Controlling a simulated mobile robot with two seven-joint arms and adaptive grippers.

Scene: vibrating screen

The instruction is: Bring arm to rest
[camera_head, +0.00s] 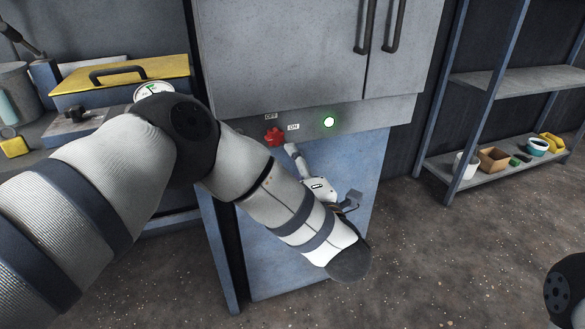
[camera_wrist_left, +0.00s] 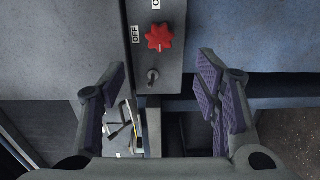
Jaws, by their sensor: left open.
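My left arm (camera_head: 280,205) reaches in from the left across the front of the grey cabinet (camera_head: 285,50). My left gripper (camera_head: 322,176) is below the control strip (camera_head: 365,118), and the arm partly hides it. In the left wrist view the gripper (camera_wrist_left: 162,76) is open, its two pads wide apart with nothing between them. The red star-shaped knob (camera_head: 273,136) is on the strip by the OFF and ON labels; in the wrist view the knob (camera_wrist_left: 159,38) lies beyond the fingertips, apart from them. My right gripper is out of view.
A green light (camera_head: 329,122) glows on the strip. A small metal switch (camera_wrist_left: 152,76) is below the knob. A yellow-lidded toolbox (camera_head: 125,78) stands on the left bench. A shelf (camera_head: 490,170) at right holds several containers. The floor (camera_head: 440,260) between is clear.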

